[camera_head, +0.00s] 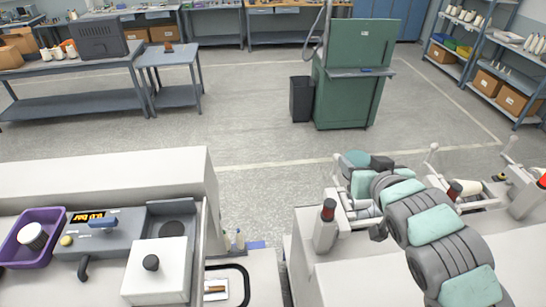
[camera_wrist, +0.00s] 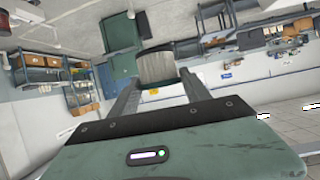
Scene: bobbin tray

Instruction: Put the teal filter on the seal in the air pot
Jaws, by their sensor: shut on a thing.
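In the wrist view my gripper (camera_wrist: 160,82) is shut on a ribbed grey cylinder (camera_wrist: 157,66) that looks like a filter. It is held between the two fingertips, clear of any surface; its teal colour does not show clearly. In the head view my arm reaches in from the lower right, and the fingers and held piece cannot be made out. A grey fixture at the lower left has a dark round opening (camera_head: 172,231), possibly the air pot. I cannot make out the seal.
A white machine with spindles lies under my arm. A green cabinet (camera_head: 355,75) stands behind, across open floor.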

